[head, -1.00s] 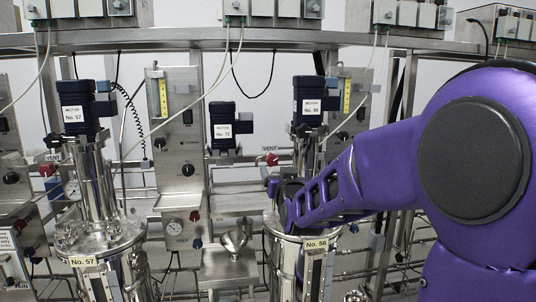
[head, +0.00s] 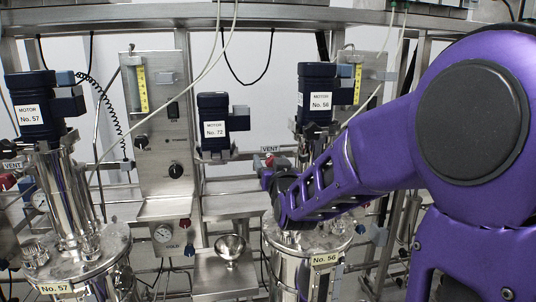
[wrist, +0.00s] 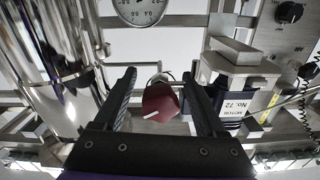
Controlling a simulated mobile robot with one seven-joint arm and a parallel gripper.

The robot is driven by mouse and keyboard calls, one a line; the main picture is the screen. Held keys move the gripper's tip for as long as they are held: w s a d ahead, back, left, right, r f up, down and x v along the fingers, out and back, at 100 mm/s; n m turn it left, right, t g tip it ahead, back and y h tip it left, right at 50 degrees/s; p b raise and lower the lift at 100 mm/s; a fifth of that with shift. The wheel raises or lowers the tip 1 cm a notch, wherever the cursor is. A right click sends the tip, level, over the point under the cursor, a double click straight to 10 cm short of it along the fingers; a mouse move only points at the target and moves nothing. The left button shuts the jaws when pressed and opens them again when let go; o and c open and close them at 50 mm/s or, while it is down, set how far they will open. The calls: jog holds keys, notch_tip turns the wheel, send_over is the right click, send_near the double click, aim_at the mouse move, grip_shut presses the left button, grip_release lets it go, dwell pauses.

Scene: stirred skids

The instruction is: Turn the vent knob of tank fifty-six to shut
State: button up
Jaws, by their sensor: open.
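Tank No. 56 (head: 325,260) stands at the centre right, with its labelled motor (head: 315,95) above. A red vent knob (head: 269,160) shows beside the VENT label (head: 270,149), just left of the tank's column. In the wrist view a red knob (wrist: 160,101) with a white pointer line lies between my two black fingers. My gripper (wrist: 161,78) is open around it, with a gap on both sides, and I see no clear contact. My purple arm hides part of tank 56's top in the head view.
Tank No. 57 (head: 55,287) stands at the left. Motor No. 72 (head: 213,127) is behind, and shows close beside my finger in the wrist view (wrist: 238,88). A steel funnel (head: 230,248) and a gauge panel (head: 163,233) stand between the tanks. Thin hoses hang across the space.

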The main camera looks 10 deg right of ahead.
jog(key=shift+w, duration=0.35)
grip_shut()
dwell(0.3)
